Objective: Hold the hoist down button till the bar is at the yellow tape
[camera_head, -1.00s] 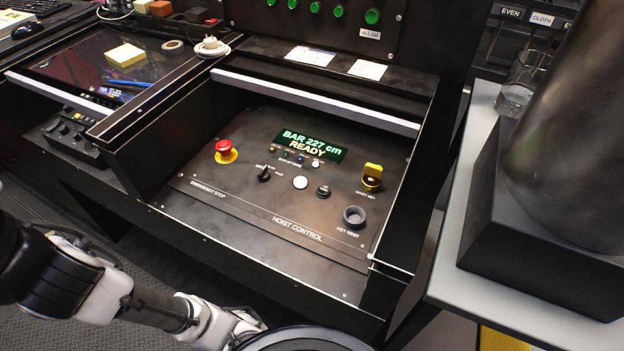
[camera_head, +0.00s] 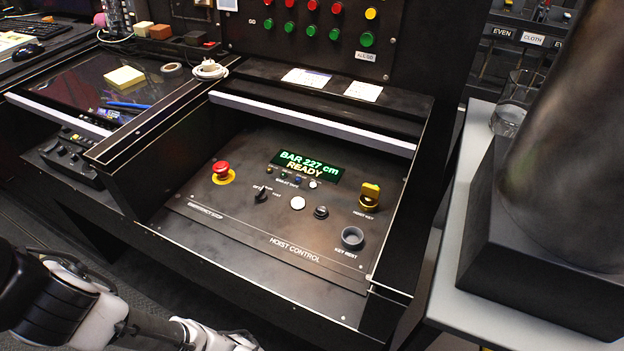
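The hoist control panel (camera_head: 230,232) lies in a recess of the black desk. Its display (camera_head: 305,167) reads BAR 227 cm, READY. Below the display are a white round button (camera_head: 297,203) and a dark button (camera_head: 321,212); I cannot read which is the down button. A black selector (camera_head: 262,195) is to their left. A yellow key (camera_head: 369,195) stands in the hoist key switch at the right. The bar and the yellow tape are not in view. My white and black arm shows at the bottom left; my gripper is not in view.
A red emergency stop (camera_head: 221,169) is at the panel's left and an empty key rest cup (camera_head: 352,237) at its right. A light-edged ledge (camera_head: 310,122) overhangs the back. A grey side table (camera_head: 447,235) with a glass (camera_head: 513,105) stands at the right.

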